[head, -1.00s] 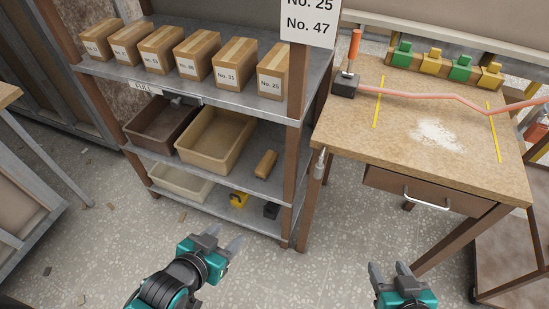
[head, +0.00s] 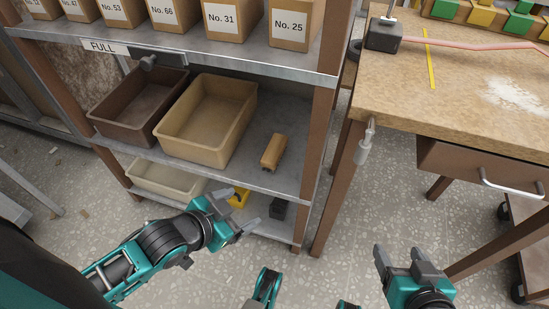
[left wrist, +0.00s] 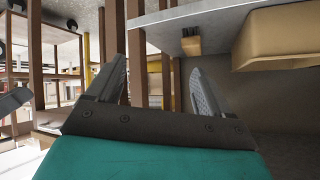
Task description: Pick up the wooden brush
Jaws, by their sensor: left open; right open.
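The wooden brush (head: 273,151) is a small tan block lying on the middle metal shelf, right of the tan bin. It also shows in the left wrist view (left wrist: 191,40), with its dark bristle side visible and the view turned over. My left gripper (head: 240,210) is open and empty in front of the shelf unit, below the brush in the head view and apart from it. Its two fingers (left wrist: 160,70) frame empty space in the left wrist view. My right gripper (head: 399,256) is open and empty at the lower right, away from the shelf.
A tan bin (head: 247,116) and a brown bin (head: 99,110) stand left of the brush. Numbered boxes (head: 291,27) line the shelf above. A brown post (head: 321,150) bounds the shelf on the right, beside the workbench (head: 400,95). A yellow item (head: 240,197) lies on the bottom shelf.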

